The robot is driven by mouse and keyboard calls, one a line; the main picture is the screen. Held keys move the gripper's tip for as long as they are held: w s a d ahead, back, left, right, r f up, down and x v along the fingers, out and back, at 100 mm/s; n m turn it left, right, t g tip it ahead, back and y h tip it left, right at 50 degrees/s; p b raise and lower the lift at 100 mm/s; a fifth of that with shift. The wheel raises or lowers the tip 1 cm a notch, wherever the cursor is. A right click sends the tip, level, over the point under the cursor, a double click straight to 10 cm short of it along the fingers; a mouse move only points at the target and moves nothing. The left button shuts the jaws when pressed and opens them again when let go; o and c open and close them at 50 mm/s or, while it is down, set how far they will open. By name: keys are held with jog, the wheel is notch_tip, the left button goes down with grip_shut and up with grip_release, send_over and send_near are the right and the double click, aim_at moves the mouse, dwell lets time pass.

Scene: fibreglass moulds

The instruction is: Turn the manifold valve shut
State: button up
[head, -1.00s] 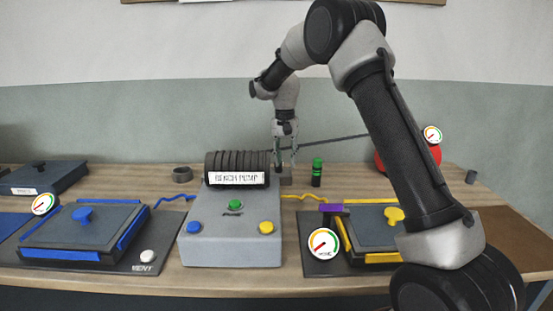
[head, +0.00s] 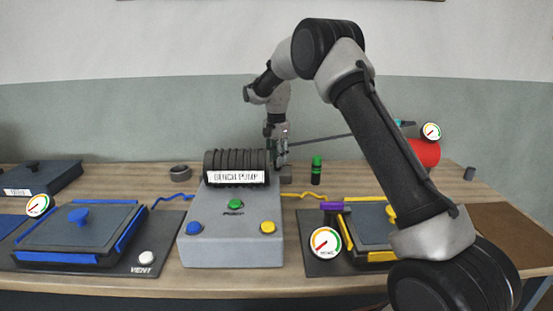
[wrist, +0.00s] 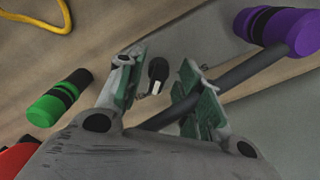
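A black knob with a white mark (wrist: 158,75) shows in the wrist view, in the gap between my fingertips; I take it for the manifold valve. My gripper (wrist: 160,80) is open, with a green-padded finger on each side of the knob. I cannot tell whether either finger touches it. In the head view my gripper (head: 277,160) points down behind the bench pump (head: 232,245), close to a small grey block (head: 286,174). The knob cannot be made out in that view.
A dark rod (wrist: 240,77) crosses behind my right finger in the wrist view. A purple cylinder (wrist: 290,28) is at upper right and a green-capped bottle (wrist: 60,98) at left. The head view shows a red tank (head: 425,152) and blue (head: 80,235) and yellow (head: 365,225) moulds.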

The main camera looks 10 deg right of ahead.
jog(key=shift+f, duration=0.25)
grip_shut()
